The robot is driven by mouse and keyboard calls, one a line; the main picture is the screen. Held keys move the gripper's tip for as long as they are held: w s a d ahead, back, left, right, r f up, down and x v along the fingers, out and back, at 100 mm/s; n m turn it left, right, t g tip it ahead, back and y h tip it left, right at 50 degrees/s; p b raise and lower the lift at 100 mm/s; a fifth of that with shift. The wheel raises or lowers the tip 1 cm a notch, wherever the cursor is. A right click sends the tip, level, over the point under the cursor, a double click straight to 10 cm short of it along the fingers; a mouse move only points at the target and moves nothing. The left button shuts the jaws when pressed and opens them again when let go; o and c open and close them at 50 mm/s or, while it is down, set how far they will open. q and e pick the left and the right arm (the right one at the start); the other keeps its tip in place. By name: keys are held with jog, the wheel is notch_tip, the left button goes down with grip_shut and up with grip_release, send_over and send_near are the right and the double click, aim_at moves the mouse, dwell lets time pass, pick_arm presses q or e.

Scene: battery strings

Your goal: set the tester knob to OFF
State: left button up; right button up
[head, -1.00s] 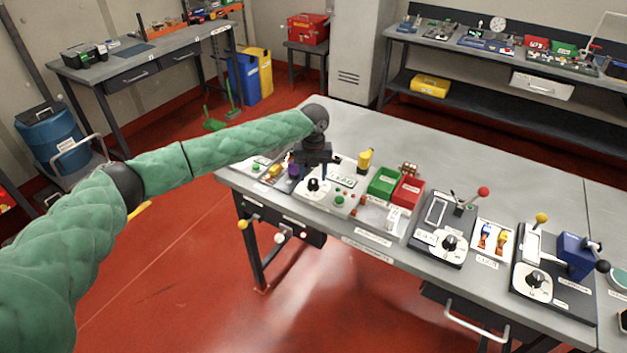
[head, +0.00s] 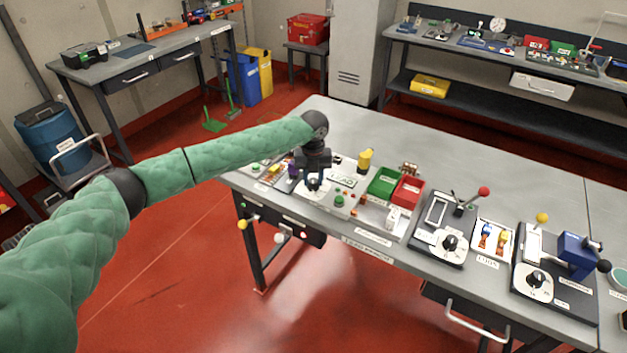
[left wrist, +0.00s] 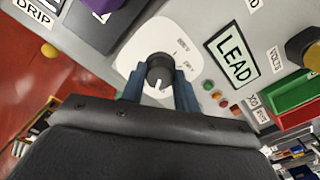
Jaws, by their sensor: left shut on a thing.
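A round black knob (left wrist: 160,70) stands on a white dial plate (left wrist: 150,45) beside the LEAD label (left wrist: 231,57). Its white pointer line faces the lower edge of the left wrist view. The printed words on the dial are too small to read surely. My left gripper (left wrist: 158,88) is shut on the knob, with one blue finger on each side of it. In the head view my left gripper (head: 314,178) points down at the panel on the near-left part of the bench and hides most of this knob. My right gripper is not in view.
Close by are a green bin (head: 384,181), a red bin (head: 407,191), a yellow-topped part (head: 365,159) and a green button (head: 339,200). Two more black knobs (head: 450,243) (head: 535,280) sit on panels to the right. The bench's back part is clear.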

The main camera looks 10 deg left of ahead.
aim_at(313, 180)
pick_arm(q)
jog(key=m, duration=0.5)
jog(key=shift+m, duration=0.3)
jog(key=o, duration=0.8)
jog(key=shift+r+p, duration=1.1)
jog(key=shift+r, duration=0.7)
